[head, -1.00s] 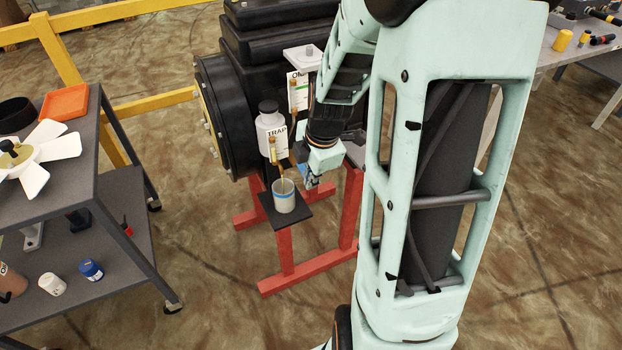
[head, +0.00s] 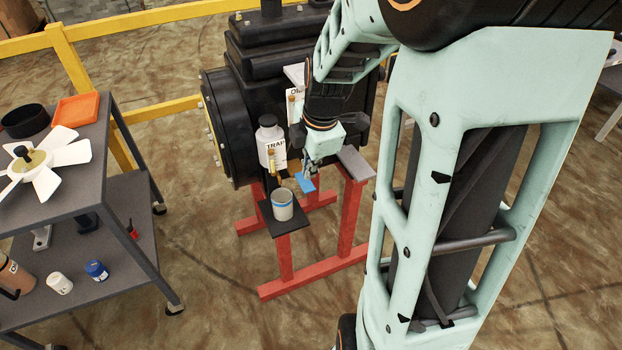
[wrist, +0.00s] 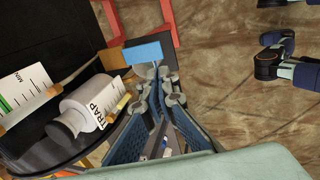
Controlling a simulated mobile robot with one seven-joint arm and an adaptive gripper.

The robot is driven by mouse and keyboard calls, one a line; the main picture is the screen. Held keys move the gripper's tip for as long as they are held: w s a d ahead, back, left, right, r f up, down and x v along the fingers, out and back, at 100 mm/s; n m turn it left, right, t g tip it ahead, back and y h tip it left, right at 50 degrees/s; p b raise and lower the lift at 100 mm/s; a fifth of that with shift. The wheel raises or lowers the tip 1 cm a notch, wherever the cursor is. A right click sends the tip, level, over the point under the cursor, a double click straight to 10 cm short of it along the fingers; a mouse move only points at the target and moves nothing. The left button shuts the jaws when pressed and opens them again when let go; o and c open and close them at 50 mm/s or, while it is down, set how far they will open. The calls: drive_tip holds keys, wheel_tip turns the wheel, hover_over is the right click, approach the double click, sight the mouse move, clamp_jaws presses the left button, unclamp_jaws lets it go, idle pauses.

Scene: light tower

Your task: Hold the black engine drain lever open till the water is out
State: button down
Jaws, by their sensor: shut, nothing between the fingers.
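The black engine (head: 250,125) sits on a red stand, its round flange to the left. The drain lever's blue handle (head: 306,183) shows low at the engine's front, and also in the wrist view (wrist: 143,53). My gripper (head: 308,174) is shut and empty, close beside the blue handle; I cannot tell whether they touch. Its fingertips also show in the wrist view (wrist: 158,82), just below the handle. A grey cup with a blue band (head: 282,205) stands under the drain outlet. Water flow and the cup's content are too small to tell.
A white bottle marked TRAP (head: 270,143) hangs at the engine's front, left of my gripper. A grey trolley (head: 120,180) with a white fan stands at left. A yellow rail (head: 150,107) runs behind. The floor in front is clear.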

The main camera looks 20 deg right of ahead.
drive_tip(key=v, duration=0.4)
drive_tip(key=shift+w+r, duration=0.1)
drive_tip(key=shift+r, duration=0.35)
